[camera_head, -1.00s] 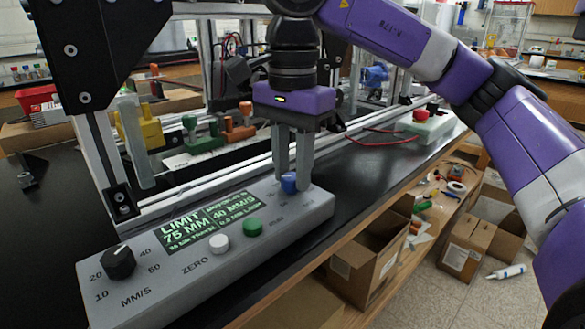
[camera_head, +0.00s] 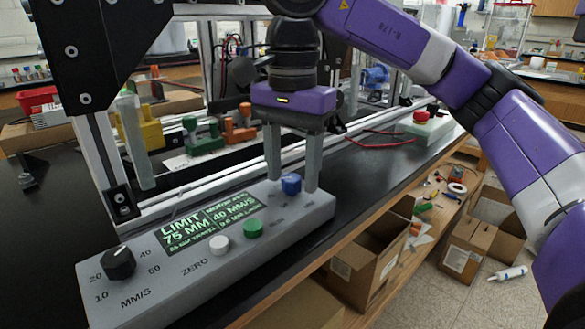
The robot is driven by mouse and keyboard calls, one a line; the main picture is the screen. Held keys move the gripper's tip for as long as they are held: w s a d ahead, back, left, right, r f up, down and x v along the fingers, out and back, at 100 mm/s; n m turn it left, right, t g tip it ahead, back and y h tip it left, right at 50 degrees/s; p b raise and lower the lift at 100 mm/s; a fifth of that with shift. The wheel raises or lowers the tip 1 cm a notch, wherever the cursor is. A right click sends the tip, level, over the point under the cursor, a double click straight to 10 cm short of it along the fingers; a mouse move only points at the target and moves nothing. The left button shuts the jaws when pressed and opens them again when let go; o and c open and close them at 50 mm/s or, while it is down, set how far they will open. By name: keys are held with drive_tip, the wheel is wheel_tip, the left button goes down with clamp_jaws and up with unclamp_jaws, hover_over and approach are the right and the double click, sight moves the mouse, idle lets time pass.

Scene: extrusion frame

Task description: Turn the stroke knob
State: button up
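A long grey control box (camera_head: 165,287) lies on the black bench. Its blue knob (camera_head: 291,185) is at the right end; its label is too small to read. My gripper (camera_head: 293,185) points down over the blue knob, with one finger on each side and gaps between fingers and knob. It is open and holds nothing. A green-lit display (camera_head: 212,222) reads LIMIT 75 MM and 40 MM/S. A black knob (camera_head: 119,262) marked MM/S with a 10 to 50 scale is at the left end.
A white button (camera_head: 219,244) and a green button (camera_head: 253,228) sit between the knobs. An aluminium extrusion frame (camera_head: 104,160) rises behind the box. A red button (camera_head: 421,115) on a pale box is farther back. Cardboard boxes (camera_head: 365,268) lie below the bench edge.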

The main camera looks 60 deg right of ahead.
sight(293, 177)
wheel_tip(293, 177, up, 8)
drive_tip(key=shift+f+p, duration=0.1)
drive_tip(key=shift+p, duration=0.9)
